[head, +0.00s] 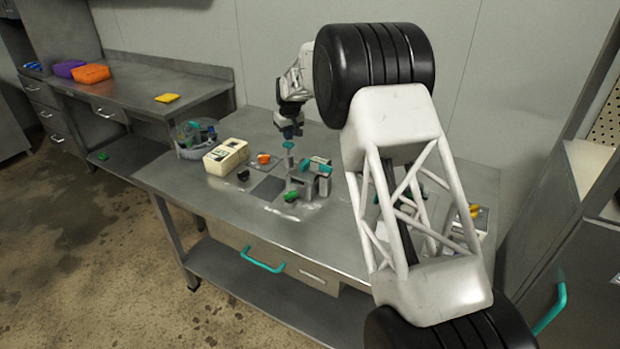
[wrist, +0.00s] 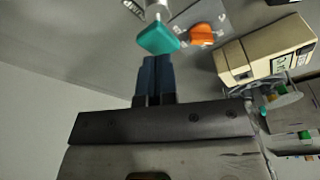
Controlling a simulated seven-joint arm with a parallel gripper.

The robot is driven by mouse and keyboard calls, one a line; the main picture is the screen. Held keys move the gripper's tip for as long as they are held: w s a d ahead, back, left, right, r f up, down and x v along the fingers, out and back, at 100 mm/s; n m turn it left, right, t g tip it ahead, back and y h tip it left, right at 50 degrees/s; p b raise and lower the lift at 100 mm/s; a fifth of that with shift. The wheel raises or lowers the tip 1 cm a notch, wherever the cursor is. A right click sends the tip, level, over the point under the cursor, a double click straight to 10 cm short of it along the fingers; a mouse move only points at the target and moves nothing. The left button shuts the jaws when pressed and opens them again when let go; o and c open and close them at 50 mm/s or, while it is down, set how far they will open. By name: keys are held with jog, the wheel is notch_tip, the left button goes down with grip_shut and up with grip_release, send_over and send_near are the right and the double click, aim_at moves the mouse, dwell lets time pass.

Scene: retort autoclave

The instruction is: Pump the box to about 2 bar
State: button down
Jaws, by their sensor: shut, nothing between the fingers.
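My gripper (head: 289,132) is shut and empty, pointing down over the workbench. Just below it is a teal pump-like handle (head: 288,145) on a short metal post. In the wrist view, the closed dark blue fingertips (wrist: 154,60) are at the edge of the teal handle (wrist: 158,38); I cannot tell whether they touch. To the right of the post stands a small grey apparatus with a teal top piece (head: 316,162), perhaps the box. A green handle (head: 291,196) is at its front. I see no readable pressure gauge.
A beige instrument (head: 226,157) and an orange knob (head: 263,158) stand left of the post. A round grey bin (head: 196,140) is further left. My arm hides much of the bench's right side. The bench front (head: 210,209) is clear.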

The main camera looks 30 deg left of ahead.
jog(key=shift+a+v, duration=0.15)
jog(key=shift+v, duration=0.8)
jog(key=shift+a+v, duration=0.15)
jog(key=shift+v, duration=0.75)
jog(key=shift+w+r, duration=0.1)
jog(key=shift+w, duration=0.1)
